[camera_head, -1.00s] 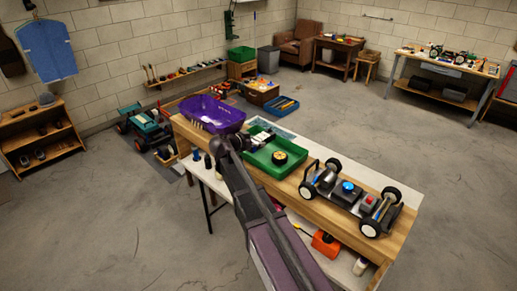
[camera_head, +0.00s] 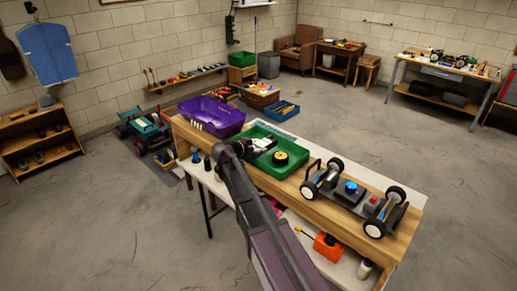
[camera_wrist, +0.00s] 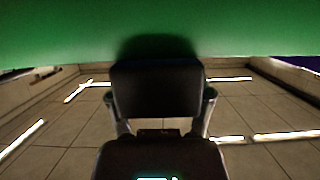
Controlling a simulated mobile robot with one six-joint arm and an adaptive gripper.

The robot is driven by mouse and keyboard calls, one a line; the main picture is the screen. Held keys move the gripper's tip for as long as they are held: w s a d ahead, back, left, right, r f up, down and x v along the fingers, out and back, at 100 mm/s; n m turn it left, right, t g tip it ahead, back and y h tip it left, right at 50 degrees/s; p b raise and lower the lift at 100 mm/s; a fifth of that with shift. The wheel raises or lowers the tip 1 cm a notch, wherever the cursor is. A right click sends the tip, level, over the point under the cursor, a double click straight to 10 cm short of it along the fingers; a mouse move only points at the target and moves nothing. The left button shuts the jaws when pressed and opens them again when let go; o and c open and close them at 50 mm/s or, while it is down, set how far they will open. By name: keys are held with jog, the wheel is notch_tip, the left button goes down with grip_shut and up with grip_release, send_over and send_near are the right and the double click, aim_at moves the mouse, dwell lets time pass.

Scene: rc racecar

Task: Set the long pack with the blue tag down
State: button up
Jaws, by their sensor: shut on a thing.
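My gripper (camera_head: 261,145) is over the left part of the green tray (camera_head: 297,174) in the head view. In the wrist view a dark, boxy pack (camera_wrist: 156,90) stands between my gripper's two fingers (camera_wrist: 162,112), which are shut on it. A faint blue line shows along the pack's far edge; the rest of any tag is hidden. A green surface fills the top of the wrist view beyond the pack, with a dark shadow near it. I cannot tell whether the pack touches it. In the head view the pack cannot be clearly told from my gripper.
A black wheel with a yellow hub (camera_head: 280,158) lies in the tray, right of my gripper. A purple bin (camera_head: 212,114) stands to the left on the wooden bench (camera_head: 402,236). The racecar chassis (camera_head: 352,192) stands to the right. Small dark bottles stand along the near edge.

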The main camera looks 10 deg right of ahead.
jog(key=o, duration=1.3)
jog(key=shift+r, duration=0.1)
jog(key=p+v, duration=0.4)
jog(key=v, duration=0.8)
jog(key=shift+p, duration=0.4)
